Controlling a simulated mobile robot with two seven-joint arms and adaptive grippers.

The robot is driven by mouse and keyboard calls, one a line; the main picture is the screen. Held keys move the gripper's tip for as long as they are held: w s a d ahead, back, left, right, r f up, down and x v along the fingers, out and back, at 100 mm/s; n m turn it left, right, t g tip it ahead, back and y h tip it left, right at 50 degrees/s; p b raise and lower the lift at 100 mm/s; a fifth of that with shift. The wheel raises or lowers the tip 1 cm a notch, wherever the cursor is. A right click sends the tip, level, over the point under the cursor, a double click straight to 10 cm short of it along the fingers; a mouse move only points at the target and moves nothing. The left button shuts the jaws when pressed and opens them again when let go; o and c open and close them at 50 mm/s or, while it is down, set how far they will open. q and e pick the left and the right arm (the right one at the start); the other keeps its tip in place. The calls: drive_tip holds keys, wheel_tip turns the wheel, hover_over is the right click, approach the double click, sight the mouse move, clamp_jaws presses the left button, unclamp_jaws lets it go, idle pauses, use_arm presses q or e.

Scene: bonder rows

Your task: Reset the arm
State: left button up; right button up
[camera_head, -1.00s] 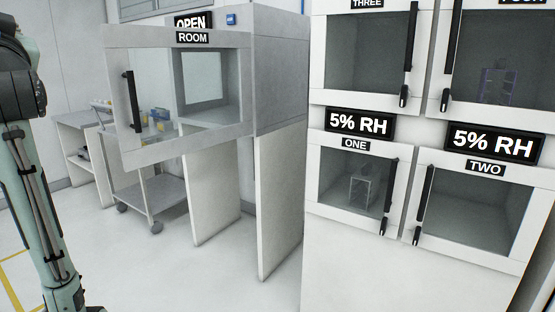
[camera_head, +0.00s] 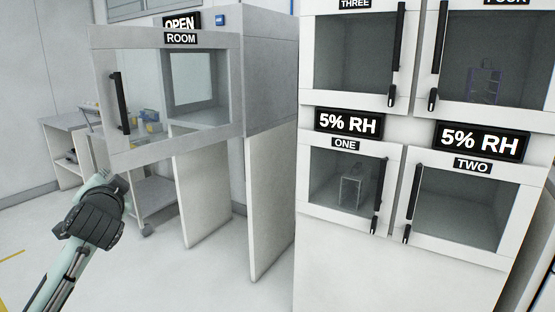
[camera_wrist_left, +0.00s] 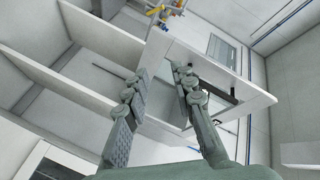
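My left arm comes in from the lower left of the head view. Its left gripper (camera_head: 112,178) is in front of the bench under the ROOM cabinet, below the handle of its glass door (camera_head: 164,41). In the left wrist view the two grey fingers (camera_wrist_left: 163,78) stand apart with nothing between them, so the gripper is open and empty. The door and its dark handle show beyond the fingertips in that view; I cannot tell the exact distance. My right gripper is in neither view.
The ROOM cabinet (camera_head: 270,80) has an OPEN sign on top. To the right, a white cabinet has doors ONE (camera_head: 325,185), TWO (camera_head: 455,210), THREE and FOUR, all shut. A small rack (camera_head: 352,190) is behind door ONE. Floor in front is clear.

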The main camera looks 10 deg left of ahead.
use_arm(q)
wheel_tip(320, 180, down, 14)
drive_tip(key=s+d+m+g+h, duration=0.1)
drive_tip(key=s+d+g+h, duration=0.1)
drive_tip(key=s+d+f+g+h, duration=0.1)
drive_tip(key=s+d+f+g, duration=0.1)
drive_tip(key=s+f, duration=0.65)
drive_tip(key=s+d+f+m+g+h, duration=0.1)
drive_tip(key=s+d+f+g+h, duration=0.3)
drive_tip(key=f, duration=0.7)
drive_tip(key=s+a+f+g+y, duration=0.1)
drive_tip(key=s+f, duration=0.6)
drive_tip(key=f, duration=0.3)
drive_tip(key=s+d+f+n+h, duration=0.2)
drive_tip(key=d+f+h, duration=0.1)
drive_tip(key=d, duration=1.1)
drive_tip(key=shift+d+f+n+g, duration=0.3)
drive_tip(key=shift+d+f, duration=0.1)
drive_tip(key=shift+f, duration=0.2)
drive_tip(key=shift+s, duration=0.1)
